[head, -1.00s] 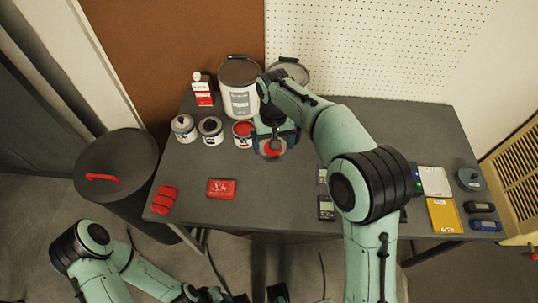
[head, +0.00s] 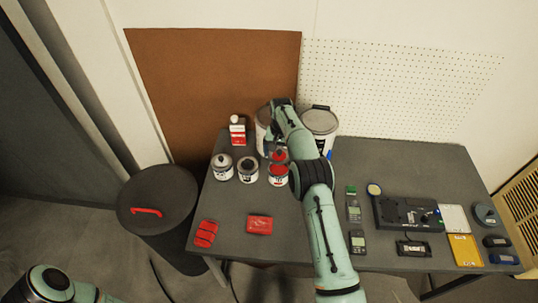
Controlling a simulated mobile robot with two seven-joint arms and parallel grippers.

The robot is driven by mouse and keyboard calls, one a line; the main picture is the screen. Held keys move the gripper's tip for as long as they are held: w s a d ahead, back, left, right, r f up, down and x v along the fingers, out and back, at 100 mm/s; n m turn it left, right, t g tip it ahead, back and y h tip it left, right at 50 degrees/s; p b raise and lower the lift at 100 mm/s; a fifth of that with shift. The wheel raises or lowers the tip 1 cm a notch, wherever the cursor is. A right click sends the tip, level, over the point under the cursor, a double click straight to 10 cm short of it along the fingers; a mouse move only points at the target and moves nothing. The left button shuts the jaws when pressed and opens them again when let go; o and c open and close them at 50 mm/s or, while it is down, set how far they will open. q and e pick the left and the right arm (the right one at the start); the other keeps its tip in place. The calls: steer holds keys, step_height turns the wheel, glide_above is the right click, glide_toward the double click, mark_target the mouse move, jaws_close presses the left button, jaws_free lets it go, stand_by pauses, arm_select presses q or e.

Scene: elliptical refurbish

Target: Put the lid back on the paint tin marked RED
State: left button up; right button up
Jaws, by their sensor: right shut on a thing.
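The small tin with red paint showing (head: 278,179) stands at the right end of a row of three small tins; its label is too small to read. A red disc, the lid (head: 279,155), is just behind and above this tin's mouth. My right gripper (head: 278,147) comes down from above and is shut on the lid; its fingers are partly hidden by my arm. I cannot tell whether the lid touches the tin. My left gripper is out of view; only part of my left arm shows at the lower left.
Two small tins, one pale-topped (head: 222,172) and one dark-topped (head: 248,174), stand left of the red one. Large tins (head: 320,128) and a red-and-white bottle (head: 237,133) stand behind. A red box (head: 259,225) lies in front. Devices (head: 405,213) fill the table's right.

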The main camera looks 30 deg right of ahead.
mark_target(280, 156)
steer(key=shift+w+d+f, duration=0.1)
steer(key=shift+w+f, duration=0.1)
steer(key=shift+f, duration=0.1)
steer(key=shift+s+d+f, duration=0.1)
steer(key=shift+s+f, duration=0.1)
steer(key=shift+f, duration=1.25)
steer(key=shift+w+f, duration=0.1)
steer(key=shift+f, duration=1.5)
steer(key=shift+f, duration=0.2)
steer(key=o, duration=0.7)
steer(key=shift+r, duration=0.1)
steer(key=shift+r, duration=3.4)
